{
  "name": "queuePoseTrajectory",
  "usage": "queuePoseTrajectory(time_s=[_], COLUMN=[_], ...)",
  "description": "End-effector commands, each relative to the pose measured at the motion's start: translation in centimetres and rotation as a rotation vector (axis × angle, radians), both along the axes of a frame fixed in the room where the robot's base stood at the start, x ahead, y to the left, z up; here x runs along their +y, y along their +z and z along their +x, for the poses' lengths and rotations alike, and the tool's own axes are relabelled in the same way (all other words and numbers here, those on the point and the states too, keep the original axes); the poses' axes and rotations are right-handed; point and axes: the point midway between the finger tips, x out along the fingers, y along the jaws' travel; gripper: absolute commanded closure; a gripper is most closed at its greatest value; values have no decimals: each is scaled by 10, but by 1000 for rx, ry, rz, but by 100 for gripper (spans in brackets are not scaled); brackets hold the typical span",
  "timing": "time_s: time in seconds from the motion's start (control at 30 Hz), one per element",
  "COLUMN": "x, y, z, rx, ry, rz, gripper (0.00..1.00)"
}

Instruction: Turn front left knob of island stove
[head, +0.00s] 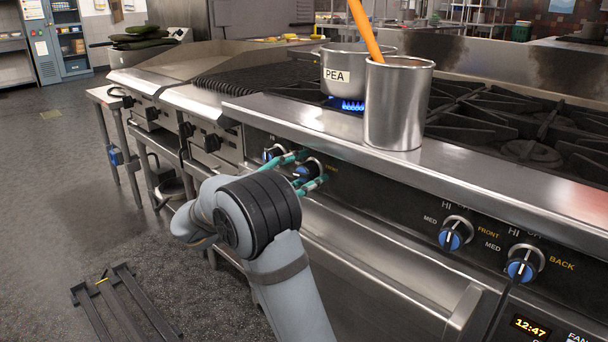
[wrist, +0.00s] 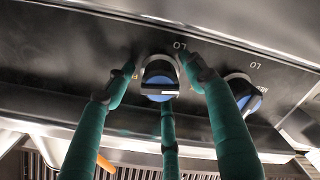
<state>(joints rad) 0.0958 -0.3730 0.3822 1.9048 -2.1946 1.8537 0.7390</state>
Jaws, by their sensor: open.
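The front left knob (head: 308,167) of the island stove is blue and black, beside an orange FRONT label. In the wrist view this knob (wrist: 160,80) is centred, with its pointer bar roughly level in the picture. My gripper (head: 314,166) is at the panel, with teal fingers open. In the wrist view, my gripper (wrist: 160,60) has one finger on each side of the knob and a third just below it in the picture. I cannot tell whether any finger touches it.
A neighbouring knob (head: 272,152) sits close to the left. Two more knobs (head: 451,236) (head: 521,266) are on the right. A PEA pot (head: 345,72) stands over a blue flame (head: 350,104). A steel canister (head: 397,105) with an orange handle (head: 364,28) stands near the front ledge.

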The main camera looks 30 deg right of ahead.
Motion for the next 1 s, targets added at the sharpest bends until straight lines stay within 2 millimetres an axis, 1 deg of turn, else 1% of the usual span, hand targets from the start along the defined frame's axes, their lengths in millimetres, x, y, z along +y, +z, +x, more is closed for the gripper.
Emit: queuePoseTrajectory(time_s=[0.07,0.8,1.0], x=[0,1,1], y=[0,0,0], z=[0,0,0], rx=[0,0,9], ry=[0,0,0], rz=[0,0,-3], gripper=[47,90,91])
